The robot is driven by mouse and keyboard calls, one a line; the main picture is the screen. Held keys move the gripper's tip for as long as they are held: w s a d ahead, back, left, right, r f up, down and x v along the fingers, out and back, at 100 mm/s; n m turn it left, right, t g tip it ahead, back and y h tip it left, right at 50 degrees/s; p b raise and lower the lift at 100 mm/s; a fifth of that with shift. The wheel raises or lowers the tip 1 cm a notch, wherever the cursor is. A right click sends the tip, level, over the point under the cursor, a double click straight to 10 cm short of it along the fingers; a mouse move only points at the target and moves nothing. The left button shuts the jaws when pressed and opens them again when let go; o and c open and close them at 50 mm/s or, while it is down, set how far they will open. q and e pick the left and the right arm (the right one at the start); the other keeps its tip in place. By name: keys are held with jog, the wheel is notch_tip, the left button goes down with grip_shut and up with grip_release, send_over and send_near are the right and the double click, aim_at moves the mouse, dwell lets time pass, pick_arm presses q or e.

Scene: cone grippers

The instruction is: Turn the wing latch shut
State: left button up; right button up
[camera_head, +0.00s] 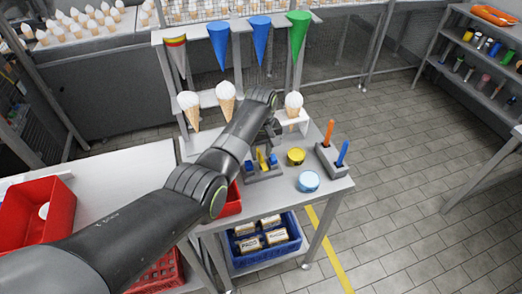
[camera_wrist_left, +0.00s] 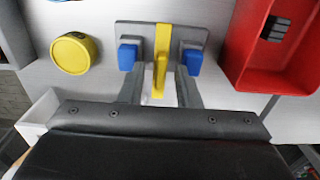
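The wing latch is a yellow bar (camera_head: 262,160) on a grey plate (camera_head: 265,176) on the small table, between two blue blocks. In the left wrist view the yellow bar (camera_wrist_left: 162,45) runs lengthwise up the picture, at right angles to the plate's long side (camera_wrist_left: 142,30). My left gripper (camera_wrist_left: 159,88) is open, with one grey finger on each side of the bar's near end. The fingers look apart from the bar. In the head view the left gripper (camera_head: 264,145) is above the latch and partly hides it. My right gripper is not in view.
A yellow round tin (camera_head: 296,156), a light blue tin (camera_head: 308,182) and a grey block (camera_head: 331,162) with orange and blue handles stand right of the latch. A red bin (camera_wrist_left: 266,75) is close on the other side. A cone rack (camera_head: 220,100) stands behind.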

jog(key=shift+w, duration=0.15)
pick_arm(q)
grip_shut()
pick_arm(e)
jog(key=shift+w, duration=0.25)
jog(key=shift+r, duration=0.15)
pick_arm(q)
jog(key=m+p, duration=0.1)
jog(key=m, duration=0.2)
jog(key=shift+r+p, duration=0.1)
jog(key=shift+p, duration=0.25)
jog(key=m+p, duration=0.1)
jog(key=m, duration=0.2)
jog(key=shift+m, duration=0.3)
jog(key=m+p, duration=0.1)
jog(key=m, duration=0.4)
jog(key=m+p, duration=0.1)
jog(key=m, duration=0.5)
jog(key=shift+w, duration=0.1)
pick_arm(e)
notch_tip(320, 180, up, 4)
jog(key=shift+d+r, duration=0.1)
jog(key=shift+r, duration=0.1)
pick_arm(q)
jog(key=shift+m, duration=0.3)
